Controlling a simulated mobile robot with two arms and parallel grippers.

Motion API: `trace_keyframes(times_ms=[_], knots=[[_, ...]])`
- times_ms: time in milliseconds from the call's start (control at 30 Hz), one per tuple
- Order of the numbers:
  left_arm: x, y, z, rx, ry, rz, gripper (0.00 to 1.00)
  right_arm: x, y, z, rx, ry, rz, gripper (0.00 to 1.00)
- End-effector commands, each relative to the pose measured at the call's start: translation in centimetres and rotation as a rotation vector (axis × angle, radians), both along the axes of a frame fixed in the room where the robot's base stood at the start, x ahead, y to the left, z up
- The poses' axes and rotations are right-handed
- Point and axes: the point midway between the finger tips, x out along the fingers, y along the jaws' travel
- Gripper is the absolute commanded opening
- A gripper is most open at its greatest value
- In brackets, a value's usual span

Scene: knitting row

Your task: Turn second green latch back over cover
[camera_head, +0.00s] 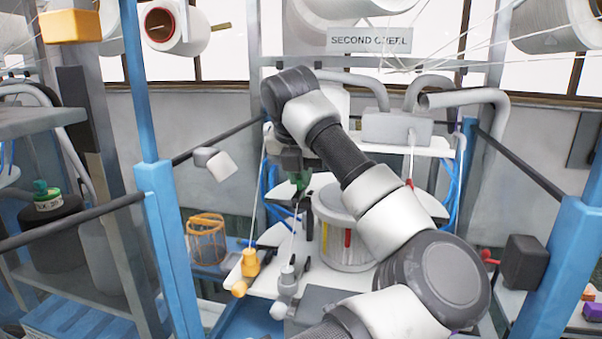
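A cover is not clearly distinguishable. My forearm hides the drum's right side. My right gripper is not in view.
A sign (369,40) reading roughly "SECOND CREEL" hangs behind. Blue posts (168,240) with dark rails stand at both sides. A yellow-orange fitting (249,264) and a grey one (288,281) stand at the table's front. An orange wire basket (206,240) is to the left.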

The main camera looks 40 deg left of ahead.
Motion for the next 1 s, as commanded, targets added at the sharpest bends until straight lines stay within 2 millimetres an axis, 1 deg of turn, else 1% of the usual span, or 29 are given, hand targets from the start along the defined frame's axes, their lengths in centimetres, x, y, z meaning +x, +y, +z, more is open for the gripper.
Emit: trace_keyframes(times_ms=[33,67,167,467,667,800,1000], knots=[[0.0,0.0,0.0,0.000,0.000,0.001,0.04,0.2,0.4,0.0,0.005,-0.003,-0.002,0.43],[0.0,0.0,0.0,0.000,0.000,0.001,0.00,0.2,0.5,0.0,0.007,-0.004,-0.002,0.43],[0.0,0.0,0.0,0.000,0.000,0.001,0.00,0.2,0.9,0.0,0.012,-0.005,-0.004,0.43],[0.0,0.0,-0.1,0.002,0.000,0.046,0.00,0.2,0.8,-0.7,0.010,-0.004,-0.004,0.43],[0.0,-0.1,-0.2,0.003,-0.002,0.161,0.00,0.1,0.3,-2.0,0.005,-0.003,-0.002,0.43],[0.1,-0.1,-0.3,0.003,0.000,0.279,0.00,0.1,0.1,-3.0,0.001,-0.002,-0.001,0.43],[0.1,-0.1,-0.1,0.003,0.000,0.469,0.00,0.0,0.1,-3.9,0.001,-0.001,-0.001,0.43]])
